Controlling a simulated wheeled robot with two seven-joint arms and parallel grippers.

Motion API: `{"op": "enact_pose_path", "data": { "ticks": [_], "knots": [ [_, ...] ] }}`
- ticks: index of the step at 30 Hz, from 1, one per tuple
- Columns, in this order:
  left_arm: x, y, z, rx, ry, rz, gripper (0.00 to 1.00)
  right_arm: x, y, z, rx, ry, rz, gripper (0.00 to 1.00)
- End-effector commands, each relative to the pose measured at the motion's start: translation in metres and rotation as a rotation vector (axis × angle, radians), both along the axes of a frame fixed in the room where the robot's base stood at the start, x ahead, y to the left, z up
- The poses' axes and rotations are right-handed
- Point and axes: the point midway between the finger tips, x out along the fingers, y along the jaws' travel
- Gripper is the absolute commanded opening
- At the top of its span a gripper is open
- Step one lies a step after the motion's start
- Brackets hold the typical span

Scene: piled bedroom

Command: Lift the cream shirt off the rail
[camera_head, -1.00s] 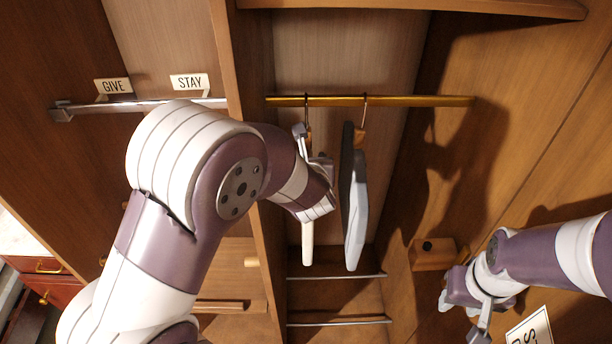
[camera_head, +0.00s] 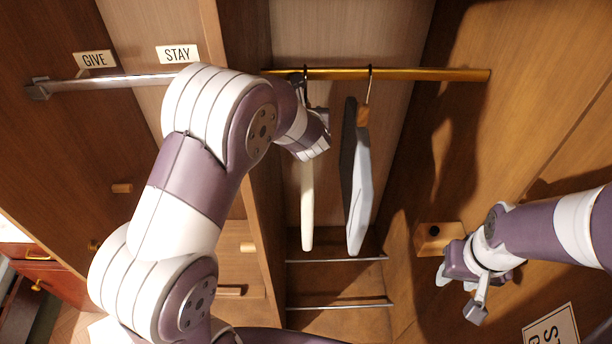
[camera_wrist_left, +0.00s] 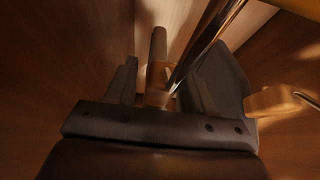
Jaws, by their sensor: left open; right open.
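The cream shirt (camera_head: 307,210) hangs edge-on from the brass rail (camera_head: 430,74); its upper part is hidden behind my left arm. My left gripper (camera_wrist_left: 168,82) is open at the top of this shirt, just below the rail. In the left wrist view, a wooden hanger piece (camera_wrist_left: 157,76) shows between its fingers, and the rail (camera_wrist_left: 207,42) crosses diagonally. I cannot tell whether the fingers touch the hanger. My right gripper (camera_head: 458,293) is open and empty at the lower right, well away from the shirts.
A light grey-blue shirt with a dark side (camera_head: 359,190) hangs close to the right of the cream shirt. A silver rail (camera_head: 120,82) at left carries GIVE (camera_head: 94,60) and STAY (camera_head: 177,54) signs. A wooden divider (camera_head: 225,45) separates the bays. A wooden block (camera_head: 435,237) is on the right wall.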

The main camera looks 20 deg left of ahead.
Motion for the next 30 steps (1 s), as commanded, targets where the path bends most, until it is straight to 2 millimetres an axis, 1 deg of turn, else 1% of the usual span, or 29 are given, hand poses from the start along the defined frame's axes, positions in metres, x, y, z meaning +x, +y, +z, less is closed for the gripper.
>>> {"op": "enact_pose_path", "data": {
  "ticks": [5, 6, 8, 9, 10, 11, 19, 30],
  "knots": [
    [0.000, 0.000, 0.001, 0.000, 0.000, 0.000, 0.53, 0.000, 0.000, 0.001, 0.000, 0.000, 0.000, 0.43],
    [0.000, 0.000, 0.001, 0.000, 0.000, 0.000, 0.50, 0.000, 0.000, 0.001, 0.000, 0.000, 0.000, 0.43],
    [0.000, 0.000, 0.001, 0.000, 0.001, 0.000, 0.30, 0.000, 0.000, 0.001, 0.000, 0.000, 0.000, 0.43],
    [0.000, 0.000, 0.001, 0.000, 0.001, 0.000, 0.17, 0.000, 0.000, 0.001, 0.000, -0.001, 0.000, 0.43],
    [0.000, 0.000, 0.000, 0.000, 0.001, 0.000, 0.08, 0.000, 0.000, 0.001, 0.000, 0.000, 0.000, 0.43],
    [0.000, 0.000, 0.000, 0.000, 0.001, 0.000, 0.00, 0.000, 0.000, 0.001, 0.000, 0.000, 0.000, 0.43],
    [0.000, 0.000, 0.004, 0.000, -0.001, 0.000, 0.00, 0.000, 0.000, 0.002, 0.000, 0.000, 0.000, 0.43],
    [0.000, 0.000, 0.017, 0.000, -0.001, 0.000, 0.00, 0.000, 0.000, 0.010, 0.000, 0.000, 0.000, 0.43]
  ]
}}
